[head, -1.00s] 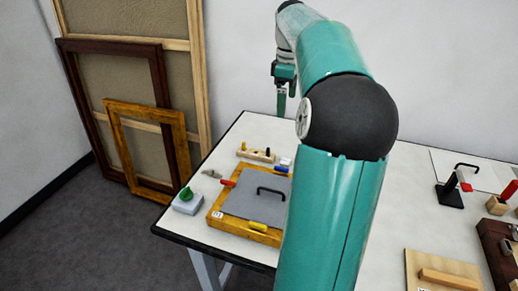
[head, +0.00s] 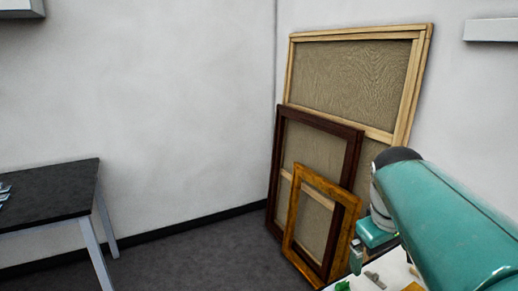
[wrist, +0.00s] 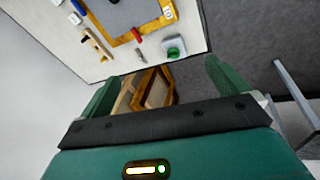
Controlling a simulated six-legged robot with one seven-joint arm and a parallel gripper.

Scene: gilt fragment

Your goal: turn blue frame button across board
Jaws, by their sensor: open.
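The blue button (wrist: 78,6) is a small blue piece at the top edge of the wrist view, at the left side of the orange wooden frame (wrist: 122,41), partly cut off. The frame holds a grey board (wrist: 118,12). A red button (wrist: 136,34) sits on the frame's near edge. My gripper (wrist: 160,72) is open and empty, with its fingers apart from the frame and blue button. In the head view my gripper (head: 357,258) shows beside the table corner; the blue button is out of that view.
A green knob on a grey block (wrist: 173,48) and a pegged wooden strip (wrist: 97,45) are on the white table (wrist: 50,40). A dark table (head: 50,195) stands left, with open floor (head: 190,262) between.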

